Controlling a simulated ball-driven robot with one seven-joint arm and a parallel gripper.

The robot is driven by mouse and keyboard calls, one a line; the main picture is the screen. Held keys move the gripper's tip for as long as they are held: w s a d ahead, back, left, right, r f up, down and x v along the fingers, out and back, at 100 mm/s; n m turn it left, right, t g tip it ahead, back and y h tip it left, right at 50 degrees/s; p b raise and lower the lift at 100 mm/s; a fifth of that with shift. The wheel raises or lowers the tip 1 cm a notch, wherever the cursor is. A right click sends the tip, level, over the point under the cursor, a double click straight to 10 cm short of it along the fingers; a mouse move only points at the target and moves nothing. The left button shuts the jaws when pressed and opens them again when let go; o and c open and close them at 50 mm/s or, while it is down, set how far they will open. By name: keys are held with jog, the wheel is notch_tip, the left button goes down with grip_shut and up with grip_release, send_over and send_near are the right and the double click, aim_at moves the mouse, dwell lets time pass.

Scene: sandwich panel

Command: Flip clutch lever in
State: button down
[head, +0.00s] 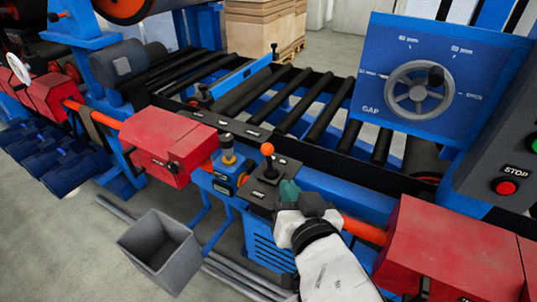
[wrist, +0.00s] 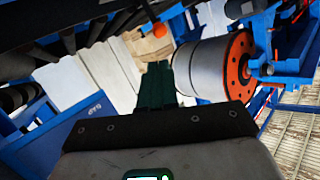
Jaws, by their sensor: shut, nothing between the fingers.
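The lever with an orange ball knob (head: 267,150) stands roughly upright on a small black plate on the machine's front rail in the head view. Its dark stem runs down into the plate, where small labels are too small to read with certainty. My gripper (head: 289,187) is just right of the lever and lower in the picture, with its green fingers closed and empty. The wrist view shows the shut fingers (wrist: 157,68) pointing ahead, with the orange knob (wrist: 159,30) just beyond their tips. I cannot tell whether the fingers touch the lever stem.
A yellow-topped post (head: 228,148) stands left of the lever. Red housings (head: 172,145) (head: 455,250) flank the rail on an orange shaft. A blue GAP panel with a handwheel (head: 420,90) and a red STOP button (head: 505,187) are at right. A grey bin (head: 160,250) stands below left.

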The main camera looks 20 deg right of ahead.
aim_at(271, 146)
jog(key=p+x, duration=0.1)
jog(key=x, duration=1.3)
jog(key=shift+p, duration=0.3)
jog(key=p, duration=0.1)
jog(key=d+r+p, duration=0.1)
jog(key=p, duration=0.1)
jog(key=shift+w+g, duration=0.25)
jog(key=shift+g, duration=0.05)
jog(key=w+d+g+p, duration=0.1)
jog(key=p, duration=0.1)
jog(key=d+m+y+p, duration=0.1)
jog(key=p, duration=0.2)
jog(key=shift+w+d+m+g+y, duration=0.15)
jog(key=shift+w+m+g+y, duration=0.15)
jog(key=shift+w+g, duration=0.1)
